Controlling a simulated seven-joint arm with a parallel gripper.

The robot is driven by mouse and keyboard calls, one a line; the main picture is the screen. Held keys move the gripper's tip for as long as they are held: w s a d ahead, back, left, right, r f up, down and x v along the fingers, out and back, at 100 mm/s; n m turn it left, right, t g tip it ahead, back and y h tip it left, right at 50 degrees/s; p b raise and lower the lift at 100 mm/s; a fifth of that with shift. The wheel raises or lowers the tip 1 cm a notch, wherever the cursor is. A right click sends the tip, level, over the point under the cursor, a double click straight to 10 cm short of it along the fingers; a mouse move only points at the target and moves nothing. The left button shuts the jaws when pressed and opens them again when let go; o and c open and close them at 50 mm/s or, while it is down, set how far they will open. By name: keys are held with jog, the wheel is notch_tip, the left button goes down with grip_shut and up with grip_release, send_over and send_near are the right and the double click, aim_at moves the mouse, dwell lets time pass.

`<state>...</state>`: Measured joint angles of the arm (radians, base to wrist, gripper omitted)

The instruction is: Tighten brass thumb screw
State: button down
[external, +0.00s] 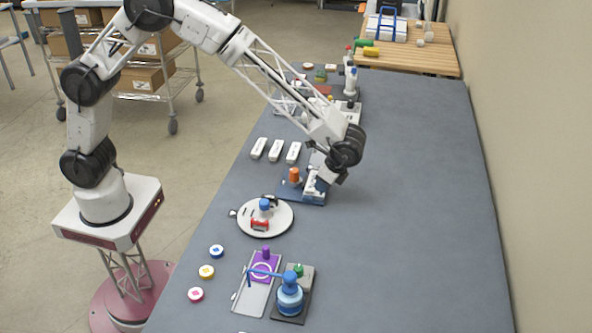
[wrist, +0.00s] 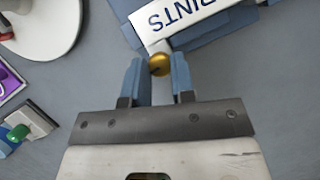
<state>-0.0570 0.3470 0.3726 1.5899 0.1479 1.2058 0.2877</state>
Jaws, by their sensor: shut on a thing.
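The brass thumb screw (wrist: 160,63) shows in the wrist view as a small round gold knob. It sits between the tips of my gripper (wrist: 158,68), whose two blue fingers are shut on it. The screw is at the near edge of a blue fixture (wrist: 209,43) with a white block (wrist: 183,18) marked "PRINTS", seen upside down. In the external view my gripper (external: 324,181) is low over the same blue fixture (external: 290,193); the arm's end hides part of it and the screw cannot be made out there.
A white round turntable (external: 279,224) stands in front of the fixture, with an orange knob (external: 294,175) beside my gripper. Several white blocks (external: 275,150) lie behind. A blue lever device (external: 289,298) is at the front. The table's right side is clear.

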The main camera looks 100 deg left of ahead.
jog(key=shift+m, duration=0.5)
jog(key=c, duration=0.9)
grip_release()
jog(key=shift+c, duration=0.2)
jog(key=shift+r, duration=0.1)
jog(key=v, duration=0.7)
jog(key=shift+d+r, duration=0.2)
jog(key=shift+r, duration=0.1)
